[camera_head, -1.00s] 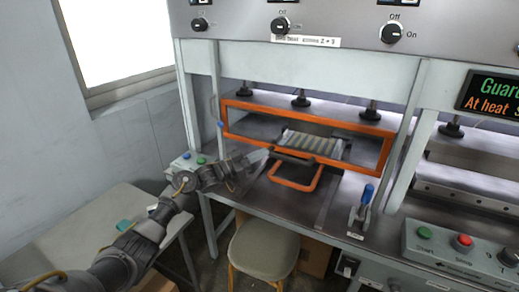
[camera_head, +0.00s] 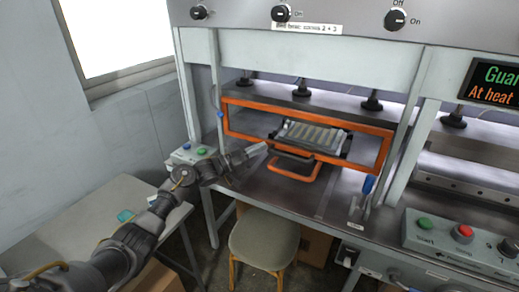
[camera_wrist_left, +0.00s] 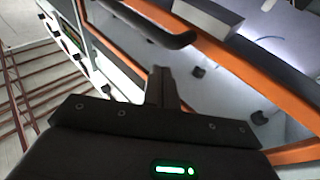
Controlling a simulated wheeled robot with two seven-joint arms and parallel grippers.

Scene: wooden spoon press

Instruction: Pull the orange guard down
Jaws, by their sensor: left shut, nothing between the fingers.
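The orange guard (camera_head: 348,124) is a rectangular frame across the front of the left press opening. A dark bar handle (camera_head: 291,154) is at its lower edge; it also shows in the wrist view (camera_wrist_left: 150,25). My left gripper (camera_head: 258,150) is shut and empty, just left of that handle at the guard's lower left. In the wrist view its closed fingers (camera_wrist_left: 161,88) point at the opening between two orange bars, apart from the dark handle. I cannot tell whether they touch the guard.
A ribbed metal tray (camera_head: 312,136) lies inside the press. An orange loop (camera_head: 294,171) sits below the handle over the metal table. A blue-handled clamp (camera_head: 366,188) stands to the right. A stool (camera_head: 263,241) is below, and a side table (camera_head: 85,232) is at left.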

